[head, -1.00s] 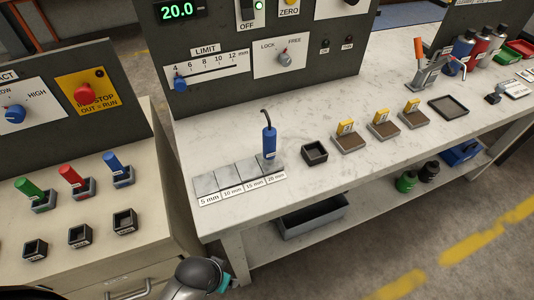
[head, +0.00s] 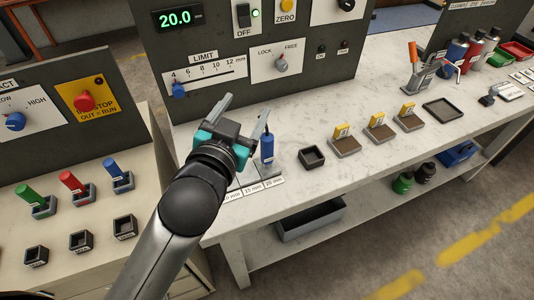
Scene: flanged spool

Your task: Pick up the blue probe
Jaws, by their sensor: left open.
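The blue probe (head: 267,147) stands upright on the step block marked 20 mm, at the right end of the row of grey gauge blocks (head: 246,179) on the marble bench. My left gripper (head: 247,106) is open and empty. It is over the bench, just left of the probe in the picture, with its right finger close to the probe's top. I cannot tell whether they touch. The gripper and arm hide the probe's cable and part of the gauge blocks. My right gripper is not in view.
A small empty black holder (head: 312,157) stands right of the probe. The grey control panel (head: 262,78) rises behind. Green, red and blue handles (head: 117,173) stand on the left cabinet.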

